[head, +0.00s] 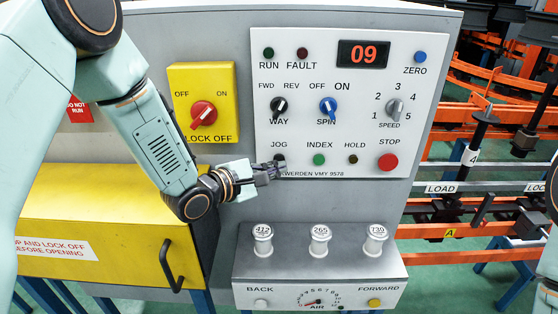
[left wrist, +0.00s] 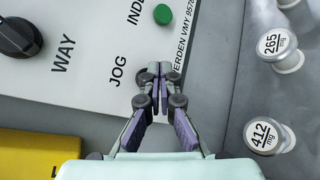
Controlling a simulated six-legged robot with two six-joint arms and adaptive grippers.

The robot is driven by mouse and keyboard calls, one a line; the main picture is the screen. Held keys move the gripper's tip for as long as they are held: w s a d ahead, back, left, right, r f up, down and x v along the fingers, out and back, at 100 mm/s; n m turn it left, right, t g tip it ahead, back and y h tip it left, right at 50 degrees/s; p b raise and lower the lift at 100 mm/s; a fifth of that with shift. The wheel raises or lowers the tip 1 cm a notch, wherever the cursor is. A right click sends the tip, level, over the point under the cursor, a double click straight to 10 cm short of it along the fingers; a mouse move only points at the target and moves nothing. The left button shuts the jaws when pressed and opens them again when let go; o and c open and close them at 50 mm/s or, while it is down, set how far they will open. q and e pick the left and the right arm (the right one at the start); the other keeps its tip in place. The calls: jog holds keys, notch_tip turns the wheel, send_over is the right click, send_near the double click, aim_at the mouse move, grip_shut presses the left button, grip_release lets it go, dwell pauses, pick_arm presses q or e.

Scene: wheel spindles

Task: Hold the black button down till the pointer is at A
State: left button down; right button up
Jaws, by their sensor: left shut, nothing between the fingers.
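The black button (head: 280,158) is under the word JOG on the white control panel (head: 345,90) in the head view. My left gripper (head: 282,170) is shut with nothing between its fingers, and its tips are at the button's lower edge. Whether they touch or press it cannot be told. In the left wrist view the shut fingertips (left wrist: 156,72) lie beside the word JOG, and the button is hidden behind them. A yellow A plate (head: 450,233) is on the orange rail at right. I cannot make out a pointer there. My right gripper is not in view.
The green INDEX button (head: 319,159), the HOLD button (head: 353,159) and the red STOP button (head: 388,162) are right of the black one. A display (head: 363,54) reads 09. A yellow cover (head: 100,235) is at lower left.

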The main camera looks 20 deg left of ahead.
pick_arm(q)
jog(key=shift+w, duration=0.15)
jog(key=shift+w, duration=0.2)
jog(key=shift+w+a, duration=0.2)
jog(key=shift+w, duration=0.3)
dwell(4.6)
jog(key=shift+s, duration=0.15)
dwell(1.4)
jog(key=shift+s+d+p, duration=0.2)
jog(key=shift+s+p, duration=0.25)
jog(key=shift+s, duration=0.3)
jog(key=shift+s, duration=0.1)
